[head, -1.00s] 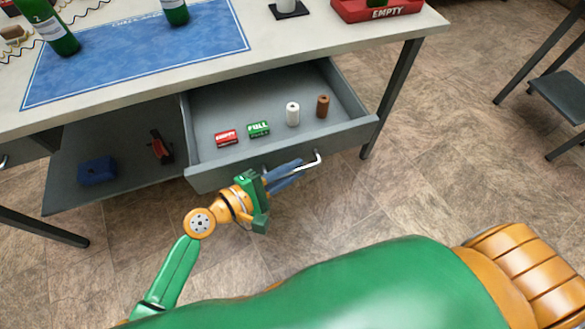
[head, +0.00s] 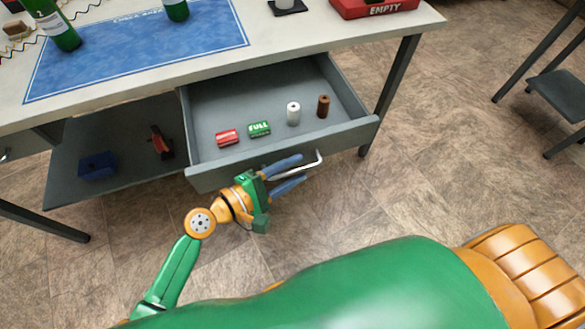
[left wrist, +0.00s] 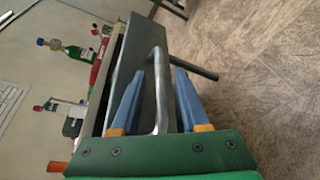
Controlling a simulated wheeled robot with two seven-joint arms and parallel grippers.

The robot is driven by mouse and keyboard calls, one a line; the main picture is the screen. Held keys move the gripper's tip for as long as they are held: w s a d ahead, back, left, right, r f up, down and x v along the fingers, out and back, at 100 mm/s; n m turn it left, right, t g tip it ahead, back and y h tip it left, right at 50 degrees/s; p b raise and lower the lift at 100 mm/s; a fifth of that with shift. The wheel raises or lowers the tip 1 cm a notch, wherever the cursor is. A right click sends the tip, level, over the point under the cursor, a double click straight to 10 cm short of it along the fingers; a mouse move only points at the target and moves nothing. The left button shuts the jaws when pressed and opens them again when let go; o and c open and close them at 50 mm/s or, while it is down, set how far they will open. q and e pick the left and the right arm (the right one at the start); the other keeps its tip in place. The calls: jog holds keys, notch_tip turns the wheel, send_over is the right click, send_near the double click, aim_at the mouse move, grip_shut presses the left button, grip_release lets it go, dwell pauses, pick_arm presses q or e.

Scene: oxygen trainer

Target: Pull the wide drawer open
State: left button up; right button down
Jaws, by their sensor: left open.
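The wide drawer (head: 200,178) stands pulled out from under the table, its inside showing. Its pale bar handle (head: 318,160) is on the front face. My left gripper (head: 294,170) is at the handle with its blue fingers apart. In the left wrist view the handle (left wrist: 160,85) runs between the two open fingers (left wrist: 155,100), and the drawer front (left wrist: 138,60) is just beyond. I cannot tell whether a finger touches the handle. My right gripper is not in view.
In the drawer lie a red EMPTY tag (head: 227,138), a green FULL tag (head: 259,129), a white cylinder (head: 293,113) and a brown one (head: 323,106). Green bottles (head: 58,30) stand on the table. A stool (head: 560,95) is at right. The floor before the drawer is clear.

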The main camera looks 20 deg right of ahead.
pick_arm(q)
jog(key=v, duration=0.7)
jog(key=shift+a, duration=0.1)
